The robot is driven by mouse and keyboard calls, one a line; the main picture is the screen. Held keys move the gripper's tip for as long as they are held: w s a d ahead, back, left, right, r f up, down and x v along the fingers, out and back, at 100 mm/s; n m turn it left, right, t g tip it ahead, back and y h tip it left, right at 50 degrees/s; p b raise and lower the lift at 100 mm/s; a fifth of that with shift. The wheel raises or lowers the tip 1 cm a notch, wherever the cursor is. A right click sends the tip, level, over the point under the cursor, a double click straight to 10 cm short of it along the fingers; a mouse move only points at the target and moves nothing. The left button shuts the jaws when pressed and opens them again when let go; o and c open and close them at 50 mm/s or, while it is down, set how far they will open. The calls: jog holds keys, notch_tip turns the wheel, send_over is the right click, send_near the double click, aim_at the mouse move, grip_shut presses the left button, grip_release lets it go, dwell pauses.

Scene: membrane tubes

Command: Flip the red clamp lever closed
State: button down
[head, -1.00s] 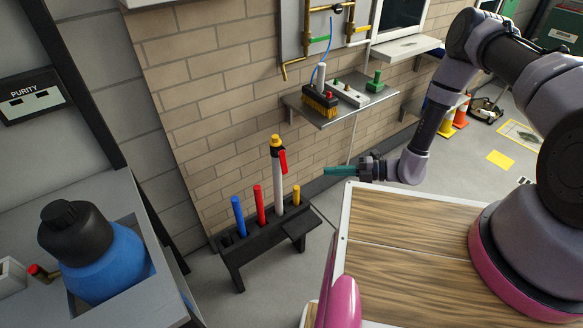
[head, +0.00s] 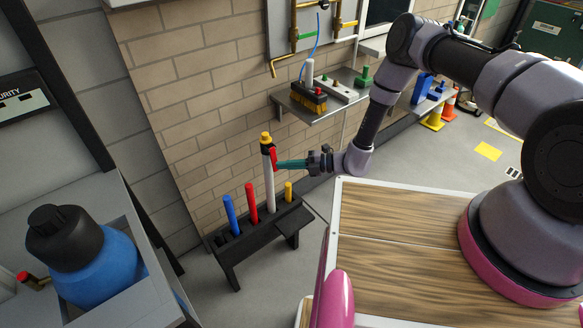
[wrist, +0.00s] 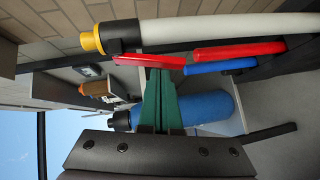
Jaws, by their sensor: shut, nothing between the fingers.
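The red clamp lever (head: 273,158) sits on the black collar (head: 267,149) near the top of a white tube (head: 269,185) with a yellow cap. The tube stands upright in a black rack (head: 262,228). In the wrist view the lever (wrist: 150,60) runs from the collar along the tube, its free end slightly apart from it. My gripper (head: 279,164) is shut and empty, with its green fingertips at the lever's free end. The fingertips (wrist: 160,72) also show there in the wrist view; I cannot tell if they touch the lever.
A blue tube (head: 231,215), a red tube (head: 252,203) and a short yellow tube (head: 288,191) stand in the same rack. A brick wall is behind, with a shelf (head: 318,112) holding a brush. A blue bottle (head: 95,265) stands on the left. My wooden deck is at the right.

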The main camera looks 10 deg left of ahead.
dwell(0.3)
jog(key=shift+w+a+f+n+y, duration=0.5)
jog(key=shift+a, duration=0.05)
